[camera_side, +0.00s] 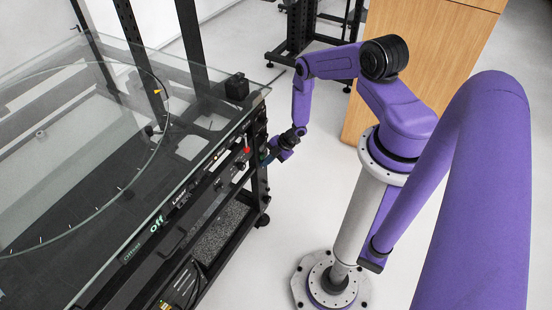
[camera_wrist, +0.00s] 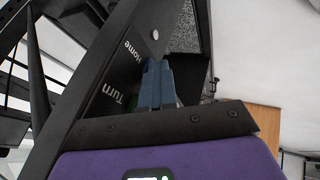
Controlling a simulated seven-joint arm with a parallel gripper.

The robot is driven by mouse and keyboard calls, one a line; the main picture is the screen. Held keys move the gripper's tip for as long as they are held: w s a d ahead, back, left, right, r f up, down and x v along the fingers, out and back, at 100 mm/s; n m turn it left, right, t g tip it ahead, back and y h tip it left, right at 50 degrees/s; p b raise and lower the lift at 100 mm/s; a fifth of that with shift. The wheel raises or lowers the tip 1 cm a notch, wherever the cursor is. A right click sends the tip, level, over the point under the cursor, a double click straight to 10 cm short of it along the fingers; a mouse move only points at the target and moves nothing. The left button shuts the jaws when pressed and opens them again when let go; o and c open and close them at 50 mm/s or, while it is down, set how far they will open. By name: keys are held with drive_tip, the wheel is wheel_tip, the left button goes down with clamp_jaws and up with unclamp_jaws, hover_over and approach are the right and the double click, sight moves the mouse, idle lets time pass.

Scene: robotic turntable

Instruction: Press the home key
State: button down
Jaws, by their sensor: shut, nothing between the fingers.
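The home key is probably the pale round button (camera_wrist: 155,34) beside the "Home" label (camera_wrist: 132,51) on the dark panel in the wrist view. My gripper (camera_wrist: 157,62) is shut and empty, its blue-grey fingertips just below that button in the picture, and a small gap shows between them. I cannot tell how far the tips are from the panel in depth. In the side view my gripper (camera_side: 268,157) is at the right end of the turntable's front panel. The home key cannot be made out there.
A "Turn" label (camera_wrist: 113,93) is on the same panel, left of my fingers. In the side view a red button (camera_side: 247,150) sits on the panel close to my gripper. The glass table top (camera_side: 105,200) lies beside the panel.

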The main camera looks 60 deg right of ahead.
drive_tip(key=s+d+r, duration=0.3)
drive_tip(key=s+r, duration=0.5)
drive_tip(key=shift+s+d, duration=0.35)
drive_tip(key=shift+d, duration=0.05)
idle(2.9)
drive_tip(key=w+a+r+m+g+h, duration=0.1)
drive_tip(key=a+r+g+h, duration=0.1)
drive_tip(key=a+r, duration=0.6)
drive_tip(key=w+a+r+m+g+h, duration=0.1)
drive_tip(key=a+r+h, duration=0.2)
drive_tip(key=r, duration=0.9)
drive_tip(key=w+a+r+m+g+h, duration=0.1)
drive_tip(key=a+r+g+h, duration=0.1)
drive_tip(key=a+r, duration=0.6)
drive_tip(key=s+a+r+y, duration=0.1)
drive_tip(key=s+a+r, duration=0.2)
drive_tip(key=s+r, duration=0.6)
drive_tip(key=s+a+r+m+y, duration=0.1)
drive_tip(key=s+a+r, duration=0.1)
drive_tip(key=s+r, duration=0.7)
drive_tip(key=shift+s+a+y, duration=0.4)
drive_tip(key=shift+s, duration=0.55)
